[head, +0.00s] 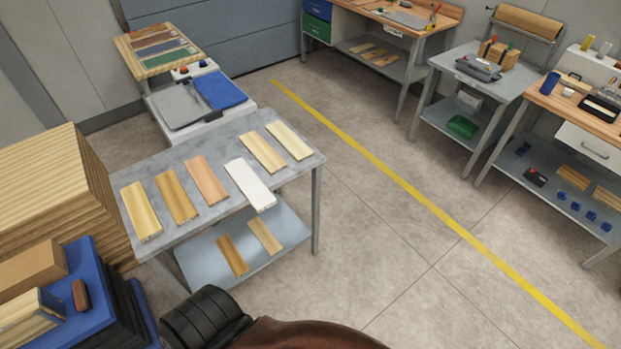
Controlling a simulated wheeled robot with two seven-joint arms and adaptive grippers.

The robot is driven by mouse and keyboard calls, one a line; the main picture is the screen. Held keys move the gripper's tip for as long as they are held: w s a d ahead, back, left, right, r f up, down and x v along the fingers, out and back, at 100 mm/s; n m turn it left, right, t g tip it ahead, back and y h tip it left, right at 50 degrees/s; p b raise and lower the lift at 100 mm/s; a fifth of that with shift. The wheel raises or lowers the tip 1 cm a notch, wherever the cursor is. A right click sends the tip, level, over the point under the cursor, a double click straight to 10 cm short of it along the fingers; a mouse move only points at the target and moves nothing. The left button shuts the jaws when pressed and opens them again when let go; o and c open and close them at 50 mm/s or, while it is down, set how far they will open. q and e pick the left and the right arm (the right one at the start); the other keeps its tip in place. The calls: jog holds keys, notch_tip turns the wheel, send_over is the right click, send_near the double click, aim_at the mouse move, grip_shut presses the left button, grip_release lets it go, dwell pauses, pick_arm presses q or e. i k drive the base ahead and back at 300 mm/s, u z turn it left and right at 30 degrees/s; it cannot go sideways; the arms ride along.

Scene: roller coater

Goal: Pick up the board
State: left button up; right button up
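Several boards lie flat and apart in a row on a grey-topped table. From left to right they are a pale yellow board (141,211), a tan board (176,197), a pinkish-brown board (206,180), a white board (250,185), and two light wood boards (263,152) (289,140). The white board's near end reaches the table's front edge. Two more boards (232,255) (265,235) lie on the lower shelf. I cannot tell which one is the task's board. Neither gripper is in view.
The grey table (225,211) has a blue-and-grey machine (193,134) behind it. A wood stack (50,185) and a blue-topped stand (88,290) are at left. Workbenches line the far right. The floor with a yellow line (430,208) is clear. A black, ribbed object (205,318) shows below.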

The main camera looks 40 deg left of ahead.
aim_at(255, 192)
jog(key=z, duration=0.25)
jog(key=i, duration=1.75)
jog(key=u, duration=2.5)
